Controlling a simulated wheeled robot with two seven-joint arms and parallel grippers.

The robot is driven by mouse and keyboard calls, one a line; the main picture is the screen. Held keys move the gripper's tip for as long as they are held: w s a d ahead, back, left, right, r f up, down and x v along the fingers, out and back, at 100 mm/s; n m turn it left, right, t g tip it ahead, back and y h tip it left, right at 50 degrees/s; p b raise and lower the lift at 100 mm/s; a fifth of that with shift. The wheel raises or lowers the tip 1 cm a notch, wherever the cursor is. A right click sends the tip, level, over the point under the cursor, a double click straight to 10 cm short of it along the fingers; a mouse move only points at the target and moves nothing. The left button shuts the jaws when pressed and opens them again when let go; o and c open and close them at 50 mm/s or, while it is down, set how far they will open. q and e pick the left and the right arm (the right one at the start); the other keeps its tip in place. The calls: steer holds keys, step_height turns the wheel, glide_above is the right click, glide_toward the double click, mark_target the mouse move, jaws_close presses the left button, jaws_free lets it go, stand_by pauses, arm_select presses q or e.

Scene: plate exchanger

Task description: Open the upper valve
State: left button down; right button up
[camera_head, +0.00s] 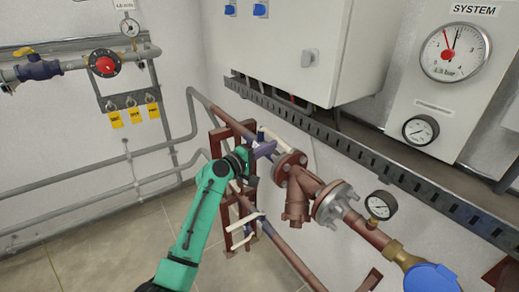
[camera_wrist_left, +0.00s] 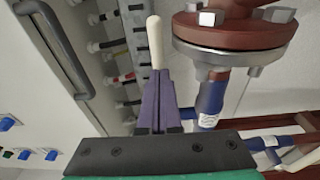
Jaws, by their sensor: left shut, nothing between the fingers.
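The upper valve has a white lever (camera_head: 271,134) on a blue body on the upper pipe, left of the brown flange. In the left wrist view the lever (camera_wrist_left: 154,42) shows just past my fingertips, and the blue valve body (camera_wrist_left: 211,98) is to their right. My left gripper (camera_head: 268,148) has purple fingers, shut with nothing between them. It is close beside the upper lever; whether it touches cannot be told. The gripper also shows in the left wrist view (camera_wrist_left: 155,75). My right gripper is not in view.
A lower valve with a white lever (camera_head: 247,218) is on the pipe below. A brown flange (camera_head: 290,160) is right of the upper valve. A red-brown frame (camera_head: 218,140) stands behind my gripper. A black cable tray (camera_head: 350,155) and a white cabinet (camera_head: 290,50) are above.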

arm_select(q)
steer(key=shift+w+d, duration=0.2)
steer(key=shift+d, duration=0.8)
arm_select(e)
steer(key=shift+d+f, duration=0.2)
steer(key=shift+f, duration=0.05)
arm_select(q)
steer(key=shift+r, duration=0.2)
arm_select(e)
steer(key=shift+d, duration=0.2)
